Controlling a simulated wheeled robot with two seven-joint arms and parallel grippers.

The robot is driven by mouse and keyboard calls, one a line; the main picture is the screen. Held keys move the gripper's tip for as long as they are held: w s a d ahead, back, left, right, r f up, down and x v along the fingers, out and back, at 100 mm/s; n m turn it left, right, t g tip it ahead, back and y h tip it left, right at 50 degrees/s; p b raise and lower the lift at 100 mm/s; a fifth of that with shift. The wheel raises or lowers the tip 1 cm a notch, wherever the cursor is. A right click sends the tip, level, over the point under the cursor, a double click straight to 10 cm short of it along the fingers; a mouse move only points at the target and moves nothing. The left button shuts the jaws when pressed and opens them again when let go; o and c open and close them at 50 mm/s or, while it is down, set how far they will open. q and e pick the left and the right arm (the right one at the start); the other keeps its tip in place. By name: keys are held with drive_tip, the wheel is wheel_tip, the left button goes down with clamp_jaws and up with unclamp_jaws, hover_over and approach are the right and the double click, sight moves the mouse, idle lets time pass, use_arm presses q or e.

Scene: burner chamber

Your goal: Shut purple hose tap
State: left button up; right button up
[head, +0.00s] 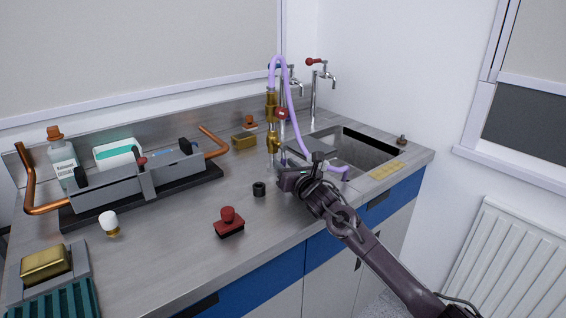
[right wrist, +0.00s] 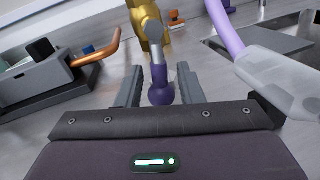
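The purple hose (head: 290,95) loops over the top of an upright brass fitting (head: 272,105) at the sink's left edge. It hangs down to the right toward the sink, and it shows in the right wrist view too (right wrist: 224,28). In that view a tap handle with a purple knob (right wrist: 160,86) on a grey stem sticks out from the brass body (right wrist: 150,20) toward me. My right gripper (right wrist: 158,90) is open, with one finger on each side of the knob and visible gaps. In the head view my right gripper (head: 297,174) hides the knob. My left gripper is not in view.
Two metal taps stand behind the sink (head: 370,150), one with a red handle (head: 312,62). A grey rack with copper pipes (head: 145,175) stands left. A black ring (head: 259,189) and a red-knobbed stamp (head: 229,222) lie on the counter (head: 185,235) near my right gripper.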

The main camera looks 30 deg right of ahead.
drive_tip(key=shift+w+d, duration=0.1)
drive_tip(key=shift+w, duration=0.7)
drive_tip(key=shift+c, duration=0.3)
clamp_jaws()
